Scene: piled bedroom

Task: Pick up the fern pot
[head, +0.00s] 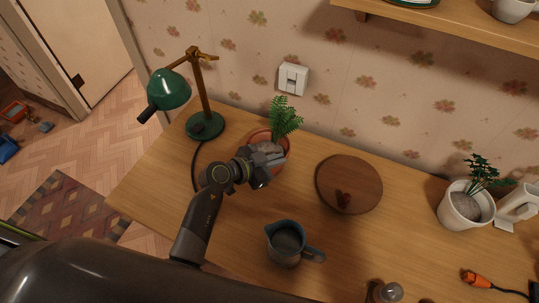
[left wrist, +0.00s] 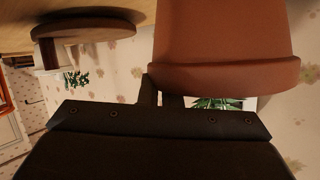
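The fern pot (head: 284,146) is a terracotta pot with a green fern, standing on the wooden desk near the wall in the head view. My left gripper (head: 268,164) is at the pot's near-left rim and hides part of it. The left wrist view is upside down and shows the pot's brown wall and rim (left wrist: 225,75) very close. There the fingers (left wrist: 162,95) sit close together at one side of the rim, one seemingly outside and one partly hidden by it. Whether they press on the rim is not clear. My right gripper is not visible.
A green lamp (head: 205,125) stands left of the pot. A round wooden board (head: 349,184) lies to the right, and a blue-grey jug (head: 286,244) in front. A white potted plant (head: 465,206) and an orange-ended cable (head: 476,279) are farther right. A shelf (head: 450,22) overhangs the upper right.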

